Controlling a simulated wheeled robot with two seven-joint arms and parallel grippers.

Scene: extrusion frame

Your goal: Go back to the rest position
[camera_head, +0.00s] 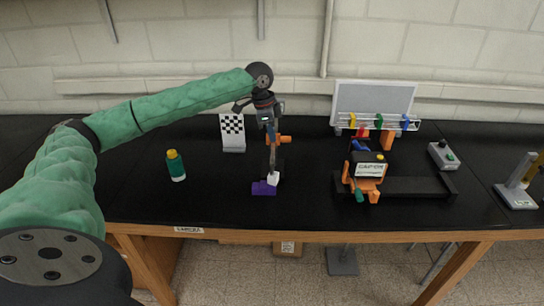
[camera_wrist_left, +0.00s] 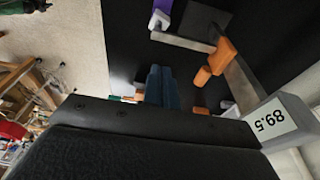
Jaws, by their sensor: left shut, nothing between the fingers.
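My left gripper (camera_head: 271,128) hangs above the table at the end of my green arm, pointing down over a grey metal bar (camera_head: 273,157). Its two blue fingers also show in the left wrist view (camera_wrist_left: 161,88), side by side, shut and empty. The bar runs toward a white piece (camera_head: 273,178) and a purple block (camera_head: 262,188). Orange parts (camera_head: 284,139) sit beside the bar's far end. Whether the fingers touch the bar is unclear in the head view; they look apart from it in the wrist view. My right gripper is out of view.
A green bottle (camera_head: 175,166) and a checkered board (camera_head: 233,132) stand left of the gripper. An orange and black fixture (camera_head: 365,172) and a rack with coloured clamps (camera_head: 378,122) are to the right. A display reading 89.5 (camera_wrist_left: 270,122) is close in the wrist view.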

